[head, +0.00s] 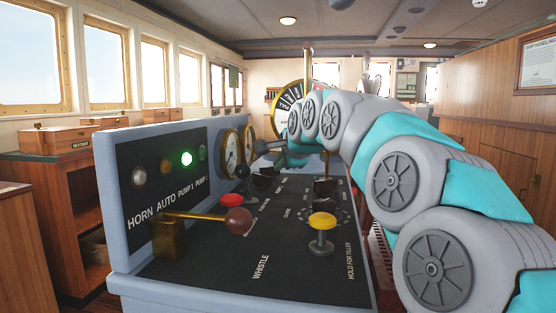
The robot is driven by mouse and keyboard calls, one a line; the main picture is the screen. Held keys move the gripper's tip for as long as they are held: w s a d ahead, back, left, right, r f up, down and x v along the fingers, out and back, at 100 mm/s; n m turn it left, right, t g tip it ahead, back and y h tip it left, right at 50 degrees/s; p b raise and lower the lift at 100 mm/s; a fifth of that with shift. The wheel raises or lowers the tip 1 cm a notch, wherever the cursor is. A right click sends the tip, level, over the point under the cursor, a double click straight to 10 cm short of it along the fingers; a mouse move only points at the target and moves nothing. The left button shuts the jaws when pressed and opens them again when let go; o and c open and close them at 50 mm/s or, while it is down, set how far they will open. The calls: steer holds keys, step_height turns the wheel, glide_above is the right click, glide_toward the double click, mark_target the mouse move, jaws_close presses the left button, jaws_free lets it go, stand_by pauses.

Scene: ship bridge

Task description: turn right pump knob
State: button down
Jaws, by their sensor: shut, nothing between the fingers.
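The console's upright black panel (165,180) carries a row of small round fittings above the labels HORN, AUTO, PUMP 1 and a second PUMP. The rightmost fitting (203,153), above the second PUMP label, is dim and small. Several dark knobs stand on the console top; I cannot tell which is the right pump knob. My arm reaches from the lower right over the console's far part. My gripper (268,148) is a small dark shape near the gauges, shut and empty, and partly hidden by the arm.
A brass whistle lever with a brown ball (238,220), a red knob (231,200) and a yellow knob (321,222) rise from the near console top. Round brass gauges (231,153) stand at its far side. Wooden cabinets (490,130) line the right.

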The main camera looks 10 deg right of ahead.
steer(key=p, duration=0.2)
glide_toward(265, 171)
steer(key=x, duration=0.5)
steer(key=shift+s+f, duration=0.2)
steer(key=shift+f, duration=0.1)
steer(key=shift+w+f, duration=0.1)
steer(key=shift+w, duration=0.7)
steer(key=shift+a, duration=0.1)
